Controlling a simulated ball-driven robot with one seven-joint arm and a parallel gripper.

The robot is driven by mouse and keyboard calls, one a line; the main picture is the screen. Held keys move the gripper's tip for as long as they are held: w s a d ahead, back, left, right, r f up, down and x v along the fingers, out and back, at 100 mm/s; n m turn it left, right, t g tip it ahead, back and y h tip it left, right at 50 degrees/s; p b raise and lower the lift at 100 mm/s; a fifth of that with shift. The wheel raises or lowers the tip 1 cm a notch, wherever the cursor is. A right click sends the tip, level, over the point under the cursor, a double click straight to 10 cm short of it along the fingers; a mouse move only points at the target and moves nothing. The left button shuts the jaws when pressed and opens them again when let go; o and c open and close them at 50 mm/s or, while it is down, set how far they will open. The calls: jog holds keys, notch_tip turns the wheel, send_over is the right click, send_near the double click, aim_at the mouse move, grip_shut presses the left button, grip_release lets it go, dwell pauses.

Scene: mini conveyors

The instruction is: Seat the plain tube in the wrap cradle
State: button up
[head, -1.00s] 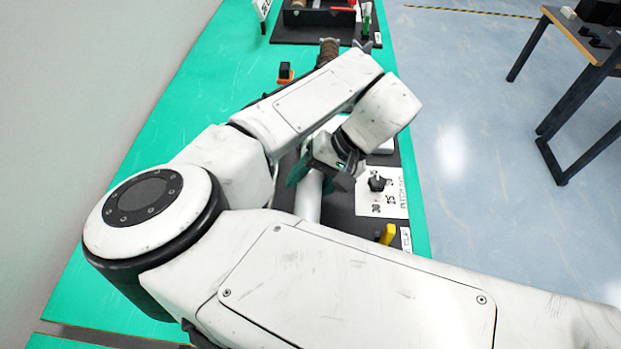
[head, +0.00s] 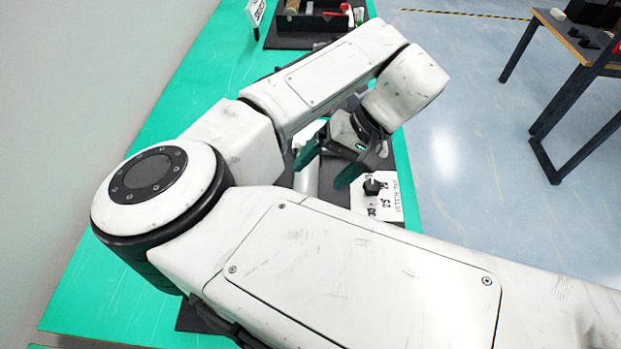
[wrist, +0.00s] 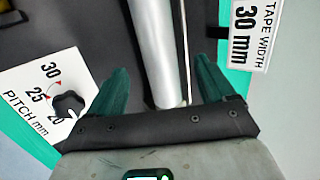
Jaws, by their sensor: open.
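The plain tube (wrist: 158,45) is a pale grey cylinder, seen lengthwise in the wrist view between my two green fingers. It also shows in part in the head view (head: 304,168), beside my left finger. My gripper (wrist: 158,70) is open, with a finger on each side of the tube and a gap to each. In the head view my gripper (head: 328,169) hangs over the dark fixture board (head: 328,190). The wrap cradle cannot be told apart; my arm hides much of the board, and I cannot tell what supports the tube.
A pitch dial (wrist: 68,103) with a black knob sits left in the wrist view; a "TAPE WIDTH 30 mm" label (wrist: 248,35) is upper right. Another dark station (head: 300,28) stands farther along the green bench (head: 150,150). A small table (head: 570,45) stands across the floor.

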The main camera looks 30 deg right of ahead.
jog(key=v, duration=0.6)
jog(key=shift+a+p, duration=0.1)
jog(key=shift+p, duration=0.3)
